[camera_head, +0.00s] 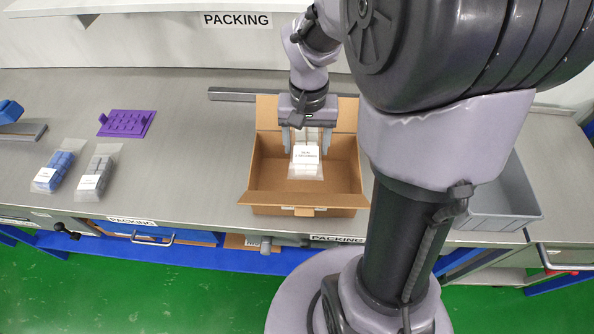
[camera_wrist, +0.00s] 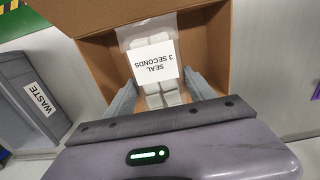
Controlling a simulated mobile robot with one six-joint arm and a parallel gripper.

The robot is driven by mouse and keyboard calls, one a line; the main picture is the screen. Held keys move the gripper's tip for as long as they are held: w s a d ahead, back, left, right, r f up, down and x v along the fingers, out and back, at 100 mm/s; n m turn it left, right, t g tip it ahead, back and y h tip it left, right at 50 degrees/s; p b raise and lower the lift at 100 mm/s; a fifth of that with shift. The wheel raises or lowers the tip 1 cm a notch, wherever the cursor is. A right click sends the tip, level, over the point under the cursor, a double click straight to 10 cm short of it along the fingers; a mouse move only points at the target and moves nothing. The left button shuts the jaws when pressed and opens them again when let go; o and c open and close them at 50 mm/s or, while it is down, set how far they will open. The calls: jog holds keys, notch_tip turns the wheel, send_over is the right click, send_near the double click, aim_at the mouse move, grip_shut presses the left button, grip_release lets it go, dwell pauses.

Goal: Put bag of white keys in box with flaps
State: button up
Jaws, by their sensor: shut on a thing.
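The bag of white keys (camera_head: 305,163) is clear plastic with a white label, and shows in the wrist view (camera_wrist: 154,68) with pale keys behind a "SEAL 3 SECONDS" label. My gripper (camera_head: 305,142) is shut on this bag, with one finger on each side in the wrist view (camera_wrist: 163,92). The box with flaps (camera_head: 262,165) is brown cardboard with its flaps spread open. The bag hangs over the open box in the head view. I cannot tell how far it is below the rim.
Two other bags, one with blue keys (camera_head: 56,168) and one with grey keys (camera_head: 97,176), lie on the bench at left near a purple pegged plate (camera_head: 127,123). A grey bin (camera_head: 505,210) stands at right; a bin labelled WASTE (camera_wrist: 30,100) shows in the wrist view.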

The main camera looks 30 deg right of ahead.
aim_at(297, 149)
notch_tip(297, 149, down, 14)
jog(key=b, duration=0.5)
jog(key=shift+f, duration=0.1)
jog(key=o, duration=1.6)
notch_tip(297, 149, up, 12)
jog(key=p, duration=0.5)
jog(key=shift+t, duration=0.5)
jog(key=a+r, duration=0.1)
jog(key=r, duration=0.1)
jog(key=a+r, duration=0.1)
jog(key=r, duration=0.1)
jog(key=shift+s+a+r, duration=0.1)
jog(key=shift+s+a, duration=0.2)
jog(key=shift+a, duration=0.05)
jog(key=s+a+r+t, duration=0.1)
jog(key=s+a+r, duration=0.2)
jog(key=a, duration=0.1)
jog(key=s+a+r+n+t+y, duration=0.1)
jog(key=s+a+r+t, duration=0.1)
jog(key=s+a+r, duration=0.1)
jog(key=s+a+r+n+t+y, duration=0.1)
jog(key=s+a+r, duration=0.2)
jog(key=s+a, duration=0.1)
jog(key=shift+s+a+r+t, duration=0.2)
jog(key=shift+s+a+t, duration=0.15)
jog(key=shift+a+t, duration=0.1)
